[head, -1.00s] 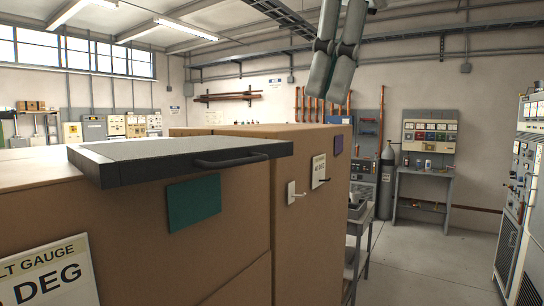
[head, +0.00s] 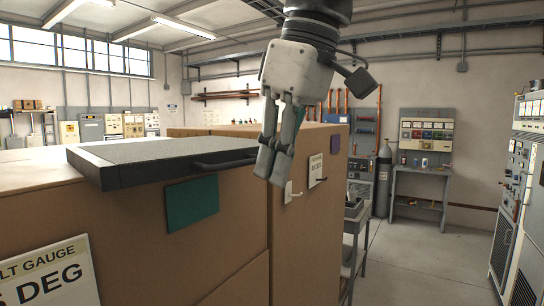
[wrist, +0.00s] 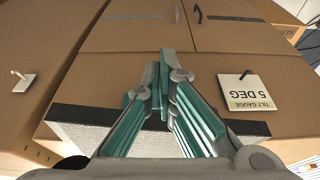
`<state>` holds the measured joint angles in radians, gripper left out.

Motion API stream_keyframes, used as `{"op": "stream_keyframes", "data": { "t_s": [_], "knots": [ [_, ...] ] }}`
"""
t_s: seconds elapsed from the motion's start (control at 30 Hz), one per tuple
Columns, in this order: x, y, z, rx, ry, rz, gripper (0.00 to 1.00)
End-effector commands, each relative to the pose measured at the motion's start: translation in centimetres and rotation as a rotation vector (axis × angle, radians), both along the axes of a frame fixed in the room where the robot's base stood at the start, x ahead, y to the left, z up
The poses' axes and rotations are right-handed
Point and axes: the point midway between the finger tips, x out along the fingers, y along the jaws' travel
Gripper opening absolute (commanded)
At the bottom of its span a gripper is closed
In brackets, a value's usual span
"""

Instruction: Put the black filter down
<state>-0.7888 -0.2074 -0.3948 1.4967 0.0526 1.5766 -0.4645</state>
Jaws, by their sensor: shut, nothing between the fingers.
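The black filter (head: 160,161) is a flat panel with a black frame, a grey mesh top and a dark bar handle (head: 224,163) on its near side. It lies flat on top of the brown cabinet (head: 235,215), its front edge jutting past the cabinet's face. In the wrist view, part of the filter (wrist: 85,127) shows behind my fingers, which hide its middle. My gripper (head: 270,174) is shut and empty, fingers pointing down, by the filter's right end in the head view. I cannot tell whether it touches the handle.
A teal plate (head: 192,204) and a tilt gauge sign (head: 42,270) are on the cabinet front. A grey cart (head: 352,235) stands right of the cabinet. Control racks (head: 520,190) line the right side. The floor (head: 420,255) between is clear.

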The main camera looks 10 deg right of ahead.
Motion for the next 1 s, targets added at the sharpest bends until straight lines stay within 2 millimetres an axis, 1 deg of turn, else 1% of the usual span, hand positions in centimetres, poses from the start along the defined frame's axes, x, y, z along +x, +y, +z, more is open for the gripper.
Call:
{"op": "stream_keyframes", "data": {
  "t_s": [0.13, 0.43, 0.53, 0.67, 1.0],
  "knots": [
    [0.3, 0.4, 0.0, -0.001, -0.001, 0.001, 0.0],
    [0.4, 0.4, 0.0, -0.001, -0.001, 0.001, 0.0],
    [0.8, 0.9, 0.0, -0.002, -0.001, -0.001, 0.0],
    [2.2, 2.5, 0.0, -0.004, 0.0, -0.001, 0.0],
    [6.7, 7.8, 0.1, -0.003, 0.0, -0.001, 0.0]
  ]
}}
